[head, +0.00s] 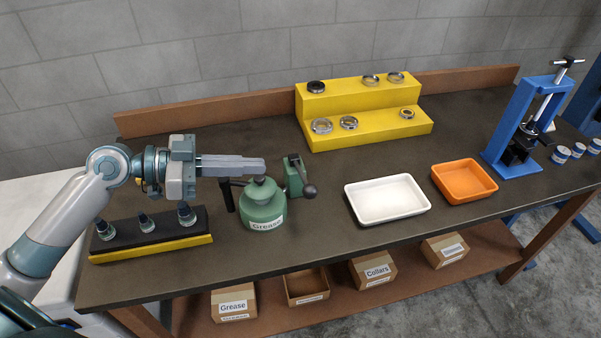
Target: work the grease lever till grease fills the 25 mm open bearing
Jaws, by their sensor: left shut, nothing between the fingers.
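The green grease pot (263,210), labelled "Grease", stands on the bench left of centre. A dark round part (260,181) sits on its top; I cannot tell whether it is a bearing. A black upright handle (228,196) shows at its left, and a green block with a dark ball-ended lever (309,190) stands at its right. My left gripper (264,166) is shut and empty, its fingers pointing right, just above the pot's top in the picture; contact cannot be told. Ring bearings (321,126) sit on the yellow stepped stand; sizes are unreadable. My right gripper is out of view.
A black and yellow rack (150,244) with small fittings lies below my left arm. A white tray (424,205) and an orange tray (466,197) lie right of the pot. A blue press (497,165) stands at the far right. The front middle of the bench is clear.

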